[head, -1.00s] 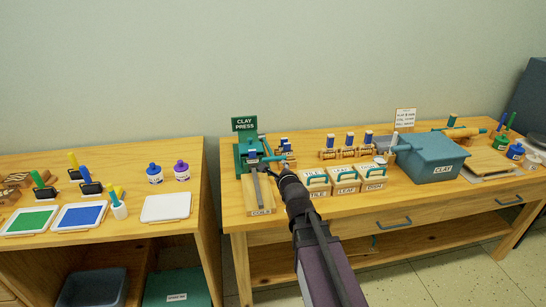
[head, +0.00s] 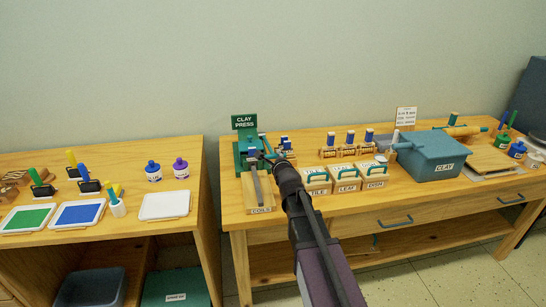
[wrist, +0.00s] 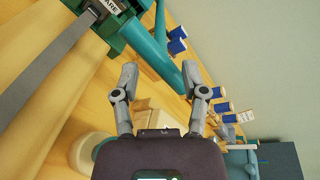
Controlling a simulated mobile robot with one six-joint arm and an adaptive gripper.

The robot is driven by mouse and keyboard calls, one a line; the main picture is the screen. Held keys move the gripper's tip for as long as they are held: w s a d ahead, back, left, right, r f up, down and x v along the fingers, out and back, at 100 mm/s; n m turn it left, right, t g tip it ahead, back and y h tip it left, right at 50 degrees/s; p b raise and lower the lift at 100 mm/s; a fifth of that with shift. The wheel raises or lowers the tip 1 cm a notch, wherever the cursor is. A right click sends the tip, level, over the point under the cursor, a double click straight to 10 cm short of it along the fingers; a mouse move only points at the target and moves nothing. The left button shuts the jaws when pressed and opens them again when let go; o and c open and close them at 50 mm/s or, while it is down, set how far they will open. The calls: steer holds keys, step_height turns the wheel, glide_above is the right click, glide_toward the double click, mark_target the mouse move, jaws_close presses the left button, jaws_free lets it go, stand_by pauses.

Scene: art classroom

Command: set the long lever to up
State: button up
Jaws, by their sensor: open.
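The green clay press (head: 241,157) stands at the left end of the right-hand table, under a CLAY PRESS sign (head: 244,121). In the wrist view, a long teal bar (wrist: 152,55), which looks like the long lever, runs from the press body (wrist: 113,28) down to the right. My gripper (wrist: 160,72) is open, with one finger on each side of the bar in this view. I cannot tell whether either finger touches it. In the head view my gripper (head: 272,158) is at the press's right side and partly hides the lever.
A grey strip (head: 257,187) lies on a wooden block in front of the press. Labelled boxes (head: 347,186), blue-topped stamps (head: 350,137) and a teal CLAY bin (head: 437,160) stand to the right. A gap separates this table from the left one.

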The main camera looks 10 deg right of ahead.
mark_target(273, 152)
steer(key=shift+b+x, duration=0.5)
steer(key=shift+x, duration=2.35)
jaws_close()
